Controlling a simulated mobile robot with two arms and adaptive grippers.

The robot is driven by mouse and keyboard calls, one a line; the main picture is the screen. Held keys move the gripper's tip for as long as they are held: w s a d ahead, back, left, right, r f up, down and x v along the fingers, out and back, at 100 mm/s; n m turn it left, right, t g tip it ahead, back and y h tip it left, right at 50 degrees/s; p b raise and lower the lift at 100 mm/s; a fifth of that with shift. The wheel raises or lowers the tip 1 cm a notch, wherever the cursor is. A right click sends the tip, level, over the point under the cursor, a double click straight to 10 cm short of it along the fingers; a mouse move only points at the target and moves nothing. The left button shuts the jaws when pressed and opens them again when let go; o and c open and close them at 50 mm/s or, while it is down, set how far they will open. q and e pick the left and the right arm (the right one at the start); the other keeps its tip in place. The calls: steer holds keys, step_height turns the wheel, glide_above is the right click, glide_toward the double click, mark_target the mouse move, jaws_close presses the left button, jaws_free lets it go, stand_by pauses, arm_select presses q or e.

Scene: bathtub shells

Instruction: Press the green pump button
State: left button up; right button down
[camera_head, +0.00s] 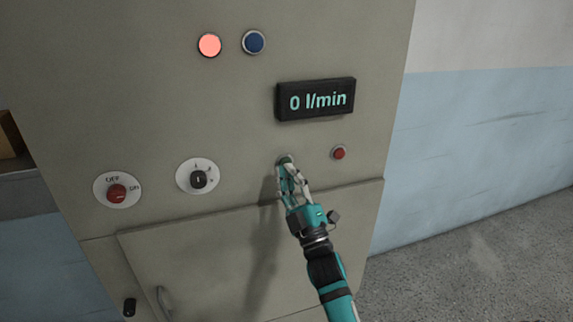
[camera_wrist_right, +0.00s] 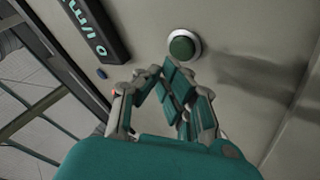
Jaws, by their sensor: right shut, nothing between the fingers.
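The green pump button (camera_wrist_right: 182,47) shows in the right wrist view as a round green cap in a silver ring on the grey panel. In the head view only the top edge of the button (camera_head: 284,158) shows above my fingertips. My right gripper (camera_head: 287,172) is shut and empty, its fingertips just below the button. In the right wrist view the fingers of my right gripper (camera_wrist_right: 168,76) end beside the button's lower edge. I cannot tell whether they touch the panel. My left gripper is not in view.
A display (camera_head: 315,99) reads 0 l/min above the button. A small red button (camera_head: 339,152) sits to its right. A selector knob (camera_head: 198,178) and a red switch (camera_head: 116,193) are to the left. A pink-red lamp (camera_head: 209,45) and a blue one (camera_head: 253,42) are above.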

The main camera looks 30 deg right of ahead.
steer(key=shift+w, duration=0.1)
steer(key=shift+w+d, duration=0.1)
steer(key=shift+w, duration=0.25)
steer(key=shift+w+d, duration=0.1)
steer(key=shift+w, duration=0.3)
stand_by(0.6)
steer(key=shift+s, duration=0.15)
steer(key=shift+s+a, duration=0.2)
steer(key=shift+s, duration=0.5)
steer(key=s, duration=0.2)
steer(key=s+a, duration=0.1)
steer(key=s, duration=0.1)
steer(key=shift+s+a+p, duration=0.1)
steer(key=shift+s+p, duration=0.3)
steer(key=shift+f, duration=0.1)
stand_by(0.6)
